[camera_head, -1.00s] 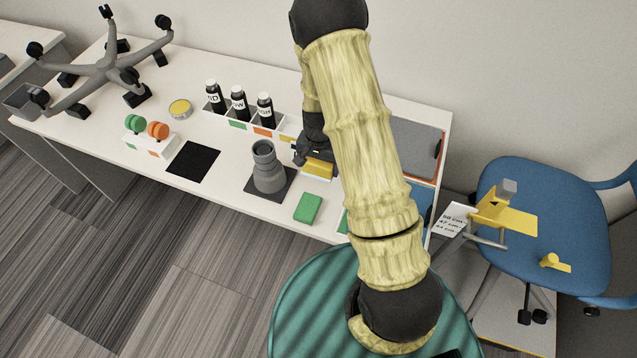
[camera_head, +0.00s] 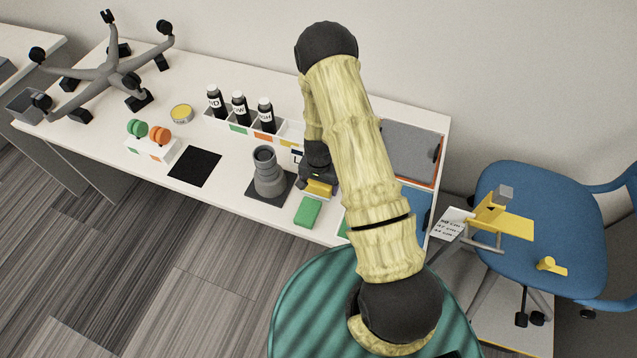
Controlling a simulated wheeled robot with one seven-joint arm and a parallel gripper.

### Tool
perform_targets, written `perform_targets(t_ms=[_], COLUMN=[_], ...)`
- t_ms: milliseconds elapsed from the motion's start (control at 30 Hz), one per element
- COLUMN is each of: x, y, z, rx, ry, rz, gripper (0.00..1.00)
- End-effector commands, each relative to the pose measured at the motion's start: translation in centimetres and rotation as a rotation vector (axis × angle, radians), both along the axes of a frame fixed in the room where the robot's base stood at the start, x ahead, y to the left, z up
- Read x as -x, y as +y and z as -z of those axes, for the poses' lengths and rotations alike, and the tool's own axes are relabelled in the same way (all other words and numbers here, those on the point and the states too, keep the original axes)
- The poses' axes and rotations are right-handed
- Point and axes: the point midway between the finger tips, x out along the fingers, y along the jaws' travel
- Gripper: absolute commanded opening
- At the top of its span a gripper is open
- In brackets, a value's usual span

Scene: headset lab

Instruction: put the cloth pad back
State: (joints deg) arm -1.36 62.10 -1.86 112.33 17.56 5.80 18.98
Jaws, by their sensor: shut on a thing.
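A small yellow pad (camera_head: 319,188), which looks like the cloth pad, is at the jaws of my gripper (camera_head: 318,180). My gripper points down over the right half of the white table, and its jaws are shut on the yellow pad. The pad is just behind a green block (camera_head: 307,211) lying near the table's front edge. Whether the pad touches the table is hard to tell. My arm hides part of the table to the right of the gripper.
A grey cylindrical part (camera_head: 267,172) stands on a dark square left of my gripper. Behind are black bottles (camera_head: 240,108) in a white rack. A black mat (camera_head: 195,167) lies farther left. A grey case (camera_head: 410,150) and a blue chair (camera_head: 560,220) are at right.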

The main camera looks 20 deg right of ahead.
Motion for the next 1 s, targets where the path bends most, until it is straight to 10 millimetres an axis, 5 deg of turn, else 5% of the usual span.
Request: perform_targets(t_ms=[400, 433, 533, 1000], x=[-0.1, -0.1, 0.0, -0.1], y=[0.0, 0.0, 0.0, 0.0], z=[0.7, 0.7, 0.6, -1.0], rx=[0.0, 0.0, 0.0, 0.001], ry=[-0.002, -0.002, -0.002, -0.004], rz=[0.0, 0.0, 0.0, -0.001], gripper=[0.65, 0.85, 1.0, 1.0])
